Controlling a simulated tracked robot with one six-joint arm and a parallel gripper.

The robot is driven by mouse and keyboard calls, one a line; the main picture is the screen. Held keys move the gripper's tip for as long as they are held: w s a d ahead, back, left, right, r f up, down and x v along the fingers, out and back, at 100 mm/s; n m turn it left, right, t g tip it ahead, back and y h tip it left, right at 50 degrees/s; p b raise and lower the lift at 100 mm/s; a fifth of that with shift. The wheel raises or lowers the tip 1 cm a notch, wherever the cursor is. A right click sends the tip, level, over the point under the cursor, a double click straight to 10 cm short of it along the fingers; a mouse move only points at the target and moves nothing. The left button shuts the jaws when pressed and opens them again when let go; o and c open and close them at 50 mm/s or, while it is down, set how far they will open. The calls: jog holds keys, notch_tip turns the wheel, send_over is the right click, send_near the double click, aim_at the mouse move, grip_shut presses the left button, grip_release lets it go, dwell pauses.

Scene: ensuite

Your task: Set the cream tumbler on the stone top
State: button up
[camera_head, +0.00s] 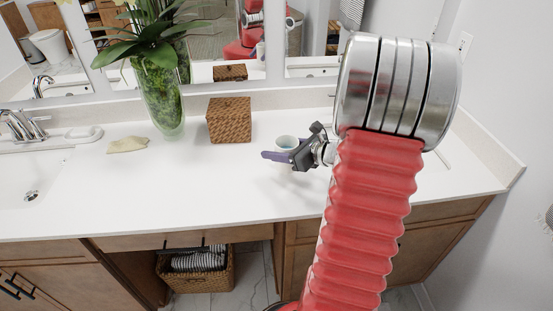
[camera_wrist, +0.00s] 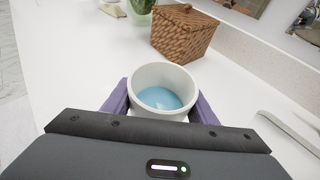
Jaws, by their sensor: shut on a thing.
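The cream tumbler (camera_wrist: 163,74) is between the two purple fingers of my gripper (camera_wrist: 162,104) in the wrist view, upright, with a pale blue inside. In the head view the tumbler (camera_head: 287,142) shows behind my gripper (camera_head: 284,156), which is shut on it. The white stone top (camera_head: 220,180) lies beneath them. The tumbler's base is hidden, so I cannot tell whether it touches the stone top or is held just above it.
A woven box (camera_head: 229,120) stands behind and left of the tumbler. A glass vase with a plant (camera_head: 160,95), a beige cloth (camera_head: 127,145) and a sink (camera_head: 30,185) are further left. The stone top is clear in front, towards its front edge.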

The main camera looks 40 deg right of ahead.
jog(key=shift+f, duration=1.85)
jog(key=shift+f, duration=0.1)
jog(key=o, duration=1.2)
jog(key=shift+s+d+r, duration=0.1)
jog(key=shift+s+r, duration=0.2)
jog(key=shift+s, duration=0.1)
jog(key=v, duration=1.1)
